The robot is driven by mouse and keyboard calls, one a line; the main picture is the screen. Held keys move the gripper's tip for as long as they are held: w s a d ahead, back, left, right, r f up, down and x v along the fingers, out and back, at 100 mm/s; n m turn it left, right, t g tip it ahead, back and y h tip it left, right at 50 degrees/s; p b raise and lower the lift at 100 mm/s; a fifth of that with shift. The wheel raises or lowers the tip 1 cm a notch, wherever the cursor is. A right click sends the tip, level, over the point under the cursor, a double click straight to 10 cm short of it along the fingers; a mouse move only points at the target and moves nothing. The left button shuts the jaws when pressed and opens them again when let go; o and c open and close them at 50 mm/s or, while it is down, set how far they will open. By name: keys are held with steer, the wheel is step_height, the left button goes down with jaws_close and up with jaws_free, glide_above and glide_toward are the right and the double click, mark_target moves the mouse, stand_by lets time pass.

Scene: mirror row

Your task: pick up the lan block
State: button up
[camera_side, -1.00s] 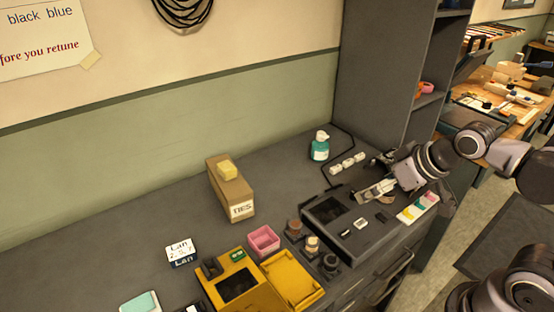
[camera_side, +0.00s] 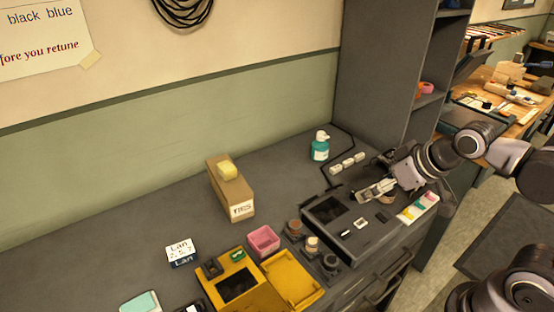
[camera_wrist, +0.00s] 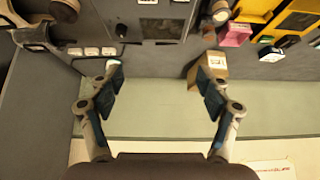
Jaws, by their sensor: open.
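A white-and-blue piece lettered "Lan" (camera_side: 181,252) lies on the dark counter at the lower left of the side view, left of the yellow box. My gripper (camera_side: 377,190) is at the right of the side view, above the dark tray unit, far from the Lan piece. In the wrist view my gripper (camera_wrist: 160,78) has its two fingers wide apart with nothing between them.
A yellow box (camera_side: 228,306) and pink cup (camera_side: 263,240) stand between my gripper and the Lan piece. A cardboard box (camera_side: 228,190) with a yellow block on top and a teal bottle (camera_side: 320,150) stand farther back. Bare counter lies left of the cardboard box.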

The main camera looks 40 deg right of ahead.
stand_by(0.3)
steer(key=w+a+r+n+g, duration=0.2)
steer(key=w+a+r+n, duration=0.3)
steer(key=w, duration=0.4)
steer(key=n+g, duration=0.5)
steer(key=n, duration=0.7)
glide_above(180, 249)
step_height(180, 249, down, 11)
steer(key=shift+f, duration=5.25)
steer(key=c, duration=1.2)
